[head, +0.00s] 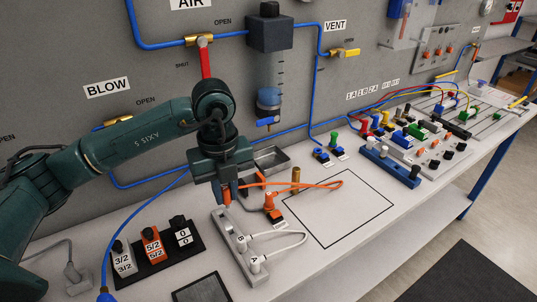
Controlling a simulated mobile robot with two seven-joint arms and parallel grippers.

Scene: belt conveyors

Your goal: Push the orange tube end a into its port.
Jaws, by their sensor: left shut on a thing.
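My left gripper (225,188) points down over the far end of the grey port block (231,232). It is shut on an orange tube end (226,197). The tip of this end is close to the block's top; I cannot tell whether it touches or is in a port. The orange tube (315,185) runs right from the gripper and loops over the table. An orange fitting (270,204) stands just right of the block, with an orange-and-black piece at its foot. My right gripper is not in view.
A white tube (295,233) joins ports B and A on the block. A black rack (157,262) with labelled valves stands at left. A brass post (296,178) stands by the black outlined square. A grey tray (270,158) lies behind. Several coloured connectors crowd the right.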

